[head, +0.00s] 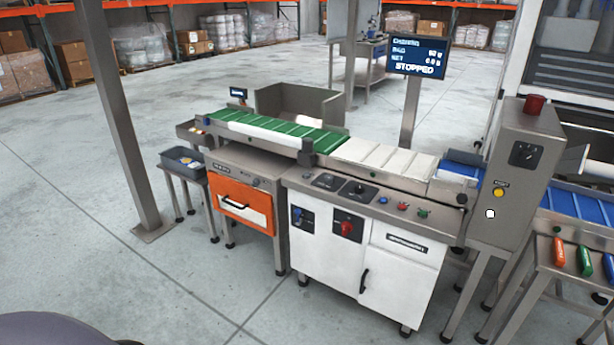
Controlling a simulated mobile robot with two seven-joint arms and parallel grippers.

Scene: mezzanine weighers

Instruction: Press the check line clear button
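The weigher cabinet (332,267) stands in the middle, with a steel control ledge along its top front edge. On the ledge are a blue button (382,200), a red button (403,206) and a green button (423,213). A steel control box (517,165) stands at the right end, with a yellow button (498,192), a white round button (490,214) and a dark rotary switch (523,154). The labels are too small to tell which is the check line clear button. Neither gripper is in view.
A screen (417,57) above the line reads STOPPED. A green belt (275,130) and a white belt (383,157) run along the top. A steel post (119,110) stands front left. A side stand (574,290) with coloured handles is at right. Floor in front is clear.

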